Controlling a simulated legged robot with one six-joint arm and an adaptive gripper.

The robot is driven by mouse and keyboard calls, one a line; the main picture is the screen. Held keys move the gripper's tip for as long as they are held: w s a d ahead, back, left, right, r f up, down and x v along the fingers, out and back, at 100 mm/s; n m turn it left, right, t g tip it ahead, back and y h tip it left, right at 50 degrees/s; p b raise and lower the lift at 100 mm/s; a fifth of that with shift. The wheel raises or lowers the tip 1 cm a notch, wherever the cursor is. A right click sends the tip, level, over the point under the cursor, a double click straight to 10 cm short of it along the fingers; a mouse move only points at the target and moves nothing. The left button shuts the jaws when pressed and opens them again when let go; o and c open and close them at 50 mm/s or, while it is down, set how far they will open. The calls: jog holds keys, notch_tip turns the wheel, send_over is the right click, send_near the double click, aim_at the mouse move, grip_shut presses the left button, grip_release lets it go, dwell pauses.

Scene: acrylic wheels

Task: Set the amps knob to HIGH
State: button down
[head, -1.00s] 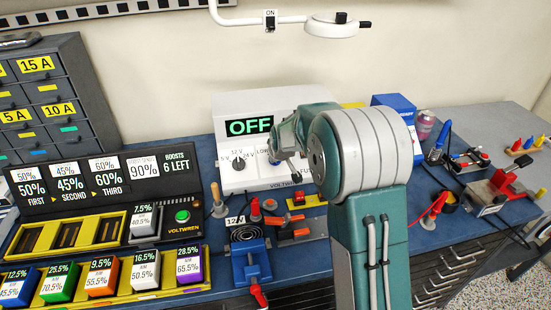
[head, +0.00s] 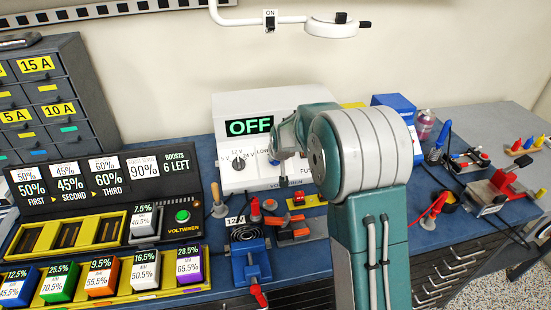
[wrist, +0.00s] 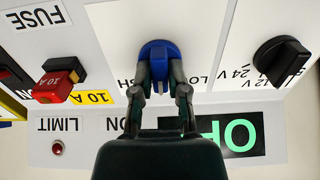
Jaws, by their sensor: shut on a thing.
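The blue amps knob (wrist: 160,52) is on the white front of the power supply (head: 232,108). In the wrist view, which shows the panel upside down, my gripper (wrist: 159,72) has one finger on each side of the knob and is shut on it. The knob's narrow grip points down toward the display side, between the LOW label (wrist: 207,77) at the right and a mostly hidden label at the left. In the head view my gripper (head: 283,150) is at the panel, and my wrist hides much of it.
A black voltage knob (wrist: 281,60) sits beside the blue knob. A red fuse holder (wrist: 55,85) and a small red limit lamp (wrist: 57,147) are on the other side. The display (head: 249,127) reads OFF.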

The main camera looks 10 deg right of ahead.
jog(key=shift+s+f, duration=0.1)
jog(key=shift+f, duration=0.1)
jog(key=m, duration=0.4)
jog(key=shift+m, duration=0.3)
jog(key=m, duration=0.3)
jog(key=shift+m, duration=0.3)
jog(key=c, duration=1.1)
grip_release()
jog(key=shift+m, duration=0.3)
jog(key=o, duration=0.6)
jog(key=shift+r, duration=0.15)
